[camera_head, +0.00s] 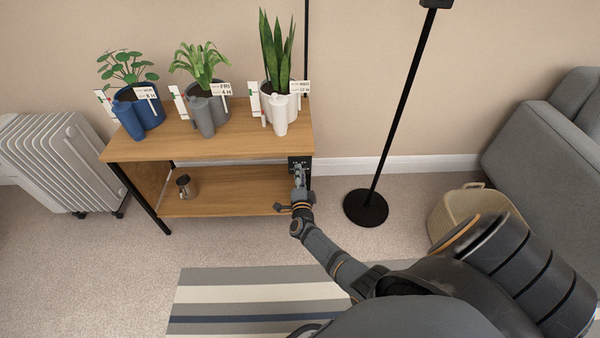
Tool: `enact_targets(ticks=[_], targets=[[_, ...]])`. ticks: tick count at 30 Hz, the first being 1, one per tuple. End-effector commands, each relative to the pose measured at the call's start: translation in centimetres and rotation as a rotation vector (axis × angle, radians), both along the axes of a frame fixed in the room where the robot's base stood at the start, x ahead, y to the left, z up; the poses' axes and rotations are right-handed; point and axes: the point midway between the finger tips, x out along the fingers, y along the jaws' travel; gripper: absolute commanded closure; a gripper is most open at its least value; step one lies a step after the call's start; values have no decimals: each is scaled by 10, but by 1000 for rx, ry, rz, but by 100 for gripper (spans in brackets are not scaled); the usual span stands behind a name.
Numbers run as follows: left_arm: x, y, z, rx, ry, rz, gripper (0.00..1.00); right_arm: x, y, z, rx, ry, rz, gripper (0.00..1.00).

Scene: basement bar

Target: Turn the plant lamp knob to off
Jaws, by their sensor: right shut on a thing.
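A small dark control panel with pale marks (306,161) is fixed at the right front corner of the wooden plant shelf (215,147), just under its top board. My right gripper (298,170) reaches up to this panel and is shut at its face. The knob itself is hidden behind the fingers, and its setting cannot be read. My left gripper is not in view.
A blue pot (151,112), a grey pot and a white pot with plants stand on the top board. A small metal pot (186,187) sits on the lower board. A black floor stand (366,208), a basket (447,220) and a sofa (555,140) are at right.

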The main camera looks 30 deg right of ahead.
Motion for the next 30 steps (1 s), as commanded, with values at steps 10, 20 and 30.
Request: enact_targets(ticks=[10, 20, 30], targets=[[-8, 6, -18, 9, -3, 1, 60, 0, 1, -1, -112, 72, 1, 100], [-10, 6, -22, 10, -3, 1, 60, 0, 1, -1, -135, 86, 1, 100], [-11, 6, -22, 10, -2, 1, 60, 0, 1, -1, -134, 85, 1, 54]])
